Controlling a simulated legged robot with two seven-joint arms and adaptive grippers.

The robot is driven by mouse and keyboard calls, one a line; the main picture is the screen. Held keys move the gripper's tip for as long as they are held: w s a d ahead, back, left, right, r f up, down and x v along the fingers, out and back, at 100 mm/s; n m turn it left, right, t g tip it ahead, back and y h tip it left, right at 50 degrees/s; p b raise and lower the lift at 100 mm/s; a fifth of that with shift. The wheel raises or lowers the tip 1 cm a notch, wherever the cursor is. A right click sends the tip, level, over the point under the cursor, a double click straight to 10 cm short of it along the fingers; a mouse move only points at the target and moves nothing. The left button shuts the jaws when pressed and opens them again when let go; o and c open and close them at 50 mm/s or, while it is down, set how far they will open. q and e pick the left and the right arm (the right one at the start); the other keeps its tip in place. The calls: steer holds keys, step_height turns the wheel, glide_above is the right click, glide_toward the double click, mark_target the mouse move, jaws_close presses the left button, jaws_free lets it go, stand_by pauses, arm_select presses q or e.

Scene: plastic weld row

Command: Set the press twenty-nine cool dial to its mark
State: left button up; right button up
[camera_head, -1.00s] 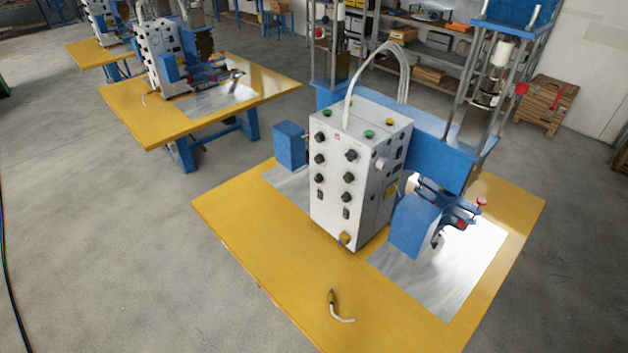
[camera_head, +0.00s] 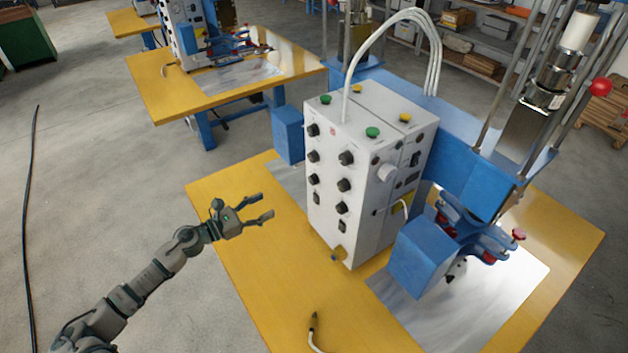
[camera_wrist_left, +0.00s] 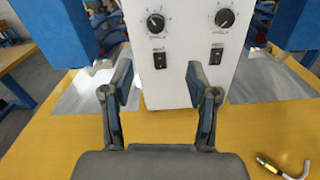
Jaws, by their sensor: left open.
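The press's white control box (camera_head: 365,165) stands on the yellow table, with two columns of black dials on its front face. A dial (camera_head: 343,207) sits low in the right column, and another dial (camera_head: 313,176) low in the left column. In the left wrist view two dials show, a left one (camera_wrist_left: 156,23) and a right one (camera_wrist_left: 224,18), each above a black switch. Their labels are too small to read surely. My left gripper (camera_head: 268,208) is open and empty, in front of the box and apart from it; its fingers (camera_wrist_left: 160,85) also show in the left wrist view. My right gripper is not seen.
The yellow table (camera_head: 245,285) has a loose cable end (camera_head: 314,325) near its front edge. Blue blocks (camera_head: 289,135) and a blue clamp assembly (camera_head: 470,225) flank the box. Another yellow bench (camera_head: 165,90) stands behind left. The table front is otherwise mostly clear.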

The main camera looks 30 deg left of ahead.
arm_select(q)
steer(key=w, duration=0.1)
steer(key=p, duration=0.2)
glide_toward(310, 181)
steer(key=d+x, duration=0.1)
steer(key=x, duration=0.4)
steer(key=p+x, duration=0.1)
steer(key=x, duration=0.1)
steer(key=shift+w+r, duration=0.25)
steer(key=shift+w+a+f, duration=0.15)
steer(key=shift+w+f, duration=0.1)
steer(key=shift+w, duration=0.35)
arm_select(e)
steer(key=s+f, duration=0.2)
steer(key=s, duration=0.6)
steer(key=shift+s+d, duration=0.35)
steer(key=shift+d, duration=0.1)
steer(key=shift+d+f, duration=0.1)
